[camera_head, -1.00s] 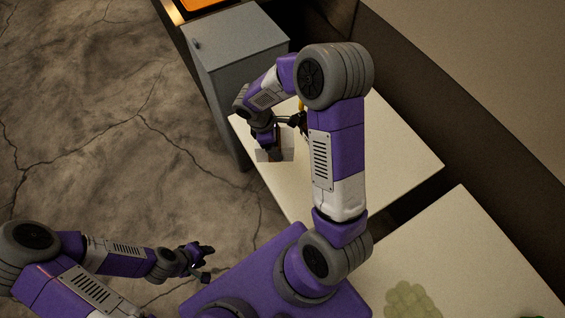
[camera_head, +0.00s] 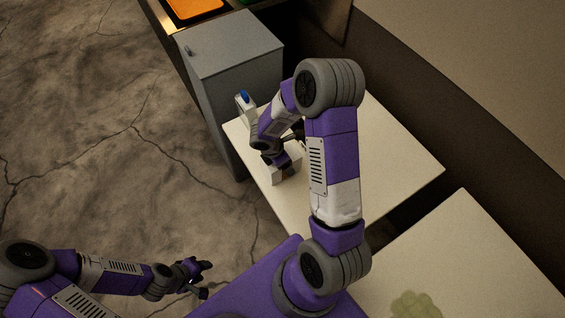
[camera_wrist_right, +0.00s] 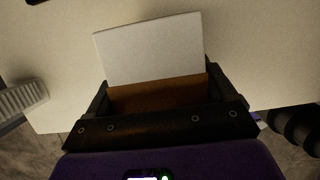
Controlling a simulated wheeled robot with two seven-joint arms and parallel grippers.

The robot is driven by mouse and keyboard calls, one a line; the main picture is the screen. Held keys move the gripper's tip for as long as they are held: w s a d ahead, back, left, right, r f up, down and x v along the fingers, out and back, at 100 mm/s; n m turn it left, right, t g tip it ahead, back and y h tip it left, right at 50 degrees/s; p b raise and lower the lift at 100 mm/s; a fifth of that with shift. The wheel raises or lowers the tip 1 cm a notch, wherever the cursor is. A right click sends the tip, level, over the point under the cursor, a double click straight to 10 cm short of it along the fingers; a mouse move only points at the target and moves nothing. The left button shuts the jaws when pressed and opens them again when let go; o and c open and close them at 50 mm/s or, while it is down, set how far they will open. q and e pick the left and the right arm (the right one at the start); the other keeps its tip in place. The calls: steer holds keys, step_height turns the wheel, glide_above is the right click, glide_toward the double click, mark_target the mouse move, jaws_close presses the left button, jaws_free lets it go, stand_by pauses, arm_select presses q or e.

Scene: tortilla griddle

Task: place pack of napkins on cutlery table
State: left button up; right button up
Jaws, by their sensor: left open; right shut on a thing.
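The pack of napkins is a white block with a brown face. It shows in the right wrist view (camera_wrist_right: 150,50) and partly in the head view (camera_head: 284,176), near the left edge of the pale table (camera_head: 390,160), which I take as the cutlery table. My right gripper (camera_wrist_right: 158,92) is shut on the pack, with a dark finger at each side. In the head view my right arm hides much of the pack and gripper. I cannot tell whether the pack touches the tabletop. My left gripper (camera_head: 203,278) is open and empty over the floor at lower left.
A white bottle with a blue cap (camera_head: 245,101) stands by the table's far left corner, close to my right forearm. A grey cabinet (camera_head: 230,60) stands behind. A second pale table (camera_head: 470,250) at lower right bears a green bumpy thing (camera_head: 416,305). The first table's right part looks clear.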

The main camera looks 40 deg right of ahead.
steer(key=shift+f, duration=0.35)
steer(key=shift+f, duration=0.2)
steer(key=o, duration=0.9)
steer(key=shift+r, duration=0.1)
steer(key=shift+r, duration=0.2)
steer(key=p+v, duration=0.3)
steer(key=v, duration=0.9)
